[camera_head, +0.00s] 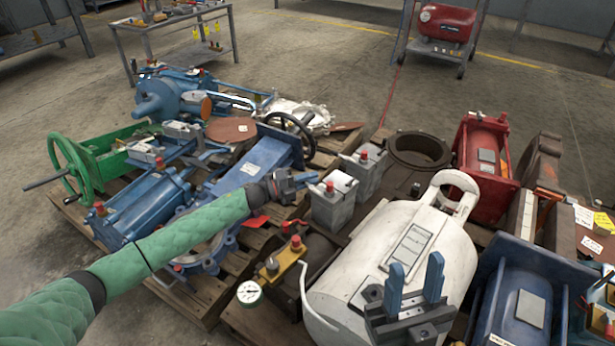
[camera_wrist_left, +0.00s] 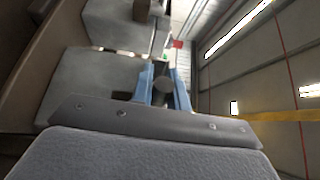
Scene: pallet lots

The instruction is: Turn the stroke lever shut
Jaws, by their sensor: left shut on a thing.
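My left gripper (camera_head: 302,181) reaches in on the green-sleeved arm, over the pallet between the blue valve and the grey blocks. In the left wrist view its blue fingers (camera_wrist_left: 164,92) are closed on a dark rounded piece (camera_wrist_left: 163,84), apparently the end of the stroke lever. The rest of the lever is hidden by the gripper, and its angle cannot be told. My right gripper (camera_head: 414,287) is open and empty, with its blue fingers pointing up in front of the white tank.
The blue valve (camera_head: 252,163) with a dark handwheel is left of the left gripper. Grey blocks (camera_head: 334,207) with red caps stand close to its right. The white tank (camera_head: 385,240), red unit (camera_head: 485,150) and blue unit (camera_head: 525,300) crowd the right.

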